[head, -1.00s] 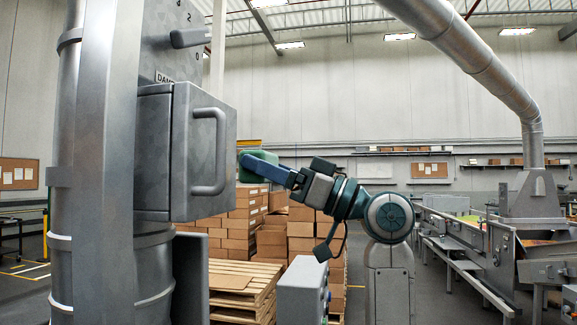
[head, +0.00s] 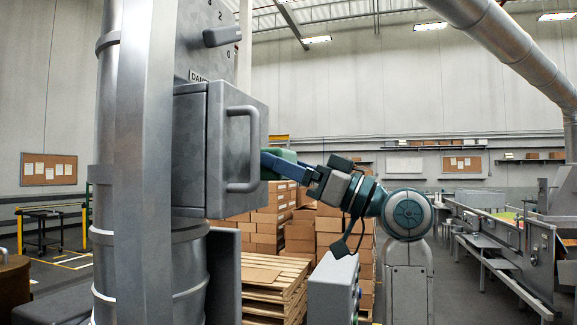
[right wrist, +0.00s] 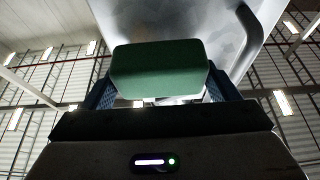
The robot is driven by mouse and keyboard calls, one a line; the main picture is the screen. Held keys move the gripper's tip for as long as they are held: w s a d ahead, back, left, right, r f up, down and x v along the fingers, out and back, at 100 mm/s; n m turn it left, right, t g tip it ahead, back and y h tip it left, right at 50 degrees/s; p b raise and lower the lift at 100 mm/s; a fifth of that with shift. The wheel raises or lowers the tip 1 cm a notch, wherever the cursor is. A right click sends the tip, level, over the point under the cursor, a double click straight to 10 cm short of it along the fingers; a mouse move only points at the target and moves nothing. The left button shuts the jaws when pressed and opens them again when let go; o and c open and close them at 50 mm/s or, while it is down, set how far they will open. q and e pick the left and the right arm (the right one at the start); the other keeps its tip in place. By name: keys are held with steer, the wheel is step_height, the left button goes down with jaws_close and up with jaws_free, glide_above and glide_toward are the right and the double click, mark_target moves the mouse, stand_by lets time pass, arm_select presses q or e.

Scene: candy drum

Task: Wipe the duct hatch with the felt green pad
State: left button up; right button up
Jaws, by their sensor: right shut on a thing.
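The duct hatch (head: 215,150) is a grey metal door with a vertical bar handle (head: 243,150), on the box on the large duct at the left of the head view. It looks closed. I cannot tell whether the pad touches the hatch. My left gripper is not in view.
A lever (head: 221,36) sits above the hatch on the duct panel. Below are stacked pallets (head: 270,285), cardboard boxes (head: 268,232) and a grey control box (head: 333,290). A conveyor (head: 510,240) stands at the right.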

mark_target(295, 162)
steer(key=shift+w+a, duration=0.3)
steer(key=shift+a, duration=0.65)
steer(key=shift+w, duration=0.1)
steer(key=shift+w+d, duration=0.25)
steer(key=shift+w, duration=0.35)
steer(key=shift+w+d, duration=0.25)
steer(key=shift+w, duration=0.4)
steer(key=shift+w+d, duration=0.25)
steer(key=shift+w, duration=0.35)
steer(key=shift+a+r+p, duration=0.15)
steer(key=shift+r+p, duration=0.3)
steer(key=shift+r, duration=0.5)
steer(key=shift+s+a+f+b, duration=0.15)
steer(key=shift+s+a+b, duration=0.1)
steer(key=shift+s+b, duration=0.5)
steer(key=shift+s+a+b, duration=0.2)
steer(key=shift+s+b, duration=0.05)
steer(key=shift+s, duration=0.3)
steer(key=shift+s+a+b, duration=0.15)
steer(key=shift+s+b, duration=0.05)
steer(key=shift+s, duration=0.35)
steer(key=shift+s+r+p, duration=0.1)
steer(key=shift+r+p, duration=0.4)
steer(key=shift+r, duration=0.6)
steer(key=shift+w+d+p, duration=0.25)
steer(key=shift+w+d, duration=0.05)
steer(key=shift+w, duration=0.7)
steer(key=shift+w+d+p, duration=0.2)
steer(key=shift+w+d, duration=0.1)
steer(key=shift+w, duration=0.65)
